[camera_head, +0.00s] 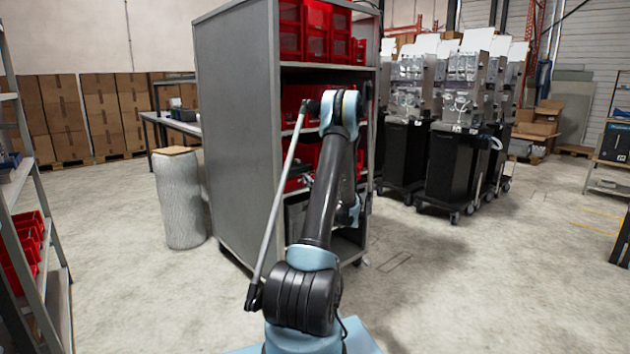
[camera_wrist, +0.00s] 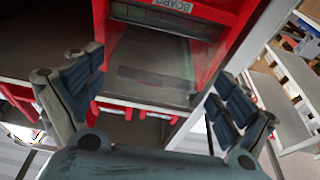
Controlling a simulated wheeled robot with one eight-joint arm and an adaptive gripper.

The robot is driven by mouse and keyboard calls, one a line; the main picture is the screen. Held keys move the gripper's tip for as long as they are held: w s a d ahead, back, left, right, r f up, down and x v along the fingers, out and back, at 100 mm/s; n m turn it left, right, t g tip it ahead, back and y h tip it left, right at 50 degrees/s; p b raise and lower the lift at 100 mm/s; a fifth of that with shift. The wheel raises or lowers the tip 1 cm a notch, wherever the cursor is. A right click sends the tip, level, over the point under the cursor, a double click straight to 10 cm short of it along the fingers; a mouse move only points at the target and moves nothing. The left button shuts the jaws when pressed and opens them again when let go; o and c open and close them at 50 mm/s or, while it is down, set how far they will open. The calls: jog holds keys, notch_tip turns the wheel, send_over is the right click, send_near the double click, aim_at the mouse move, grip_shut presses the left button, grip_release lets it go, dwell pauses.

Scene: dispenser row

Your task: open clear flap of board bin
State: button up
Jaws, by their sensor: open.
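In the wrist view the red board bin (camera_wrist: 228,17) is at the top, with a white label reading BOARD (camera_wrist: 172,5), seen tilted. Its clear flap (camera_wrist: 150,52) is a see-through panel below the label, between the red side walls; whether it is fully closed I cannot tell. My gripper (camera_wrist: 155,100) is open, with one dark-padded finger on the left and one on the right. The flap's lower part shows between the fingers, and nothing is held. Contact with the flap is not clear. In the head view my arm hides the gripper and this bin.
The grey cabinet (camera_head: 236,130) holds several red bins (camera_head: 316,45) on its shelves. A light post and shelving (camera_wrist: 285,110) stand on the right in the wrist view. Black wheeled machines (camera_head: 452,165) stand right of the cabinet. The floor (camera_head: 480,285) at front right is clear.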

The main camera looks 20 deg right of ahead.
jog(key=v, duration=1.2)
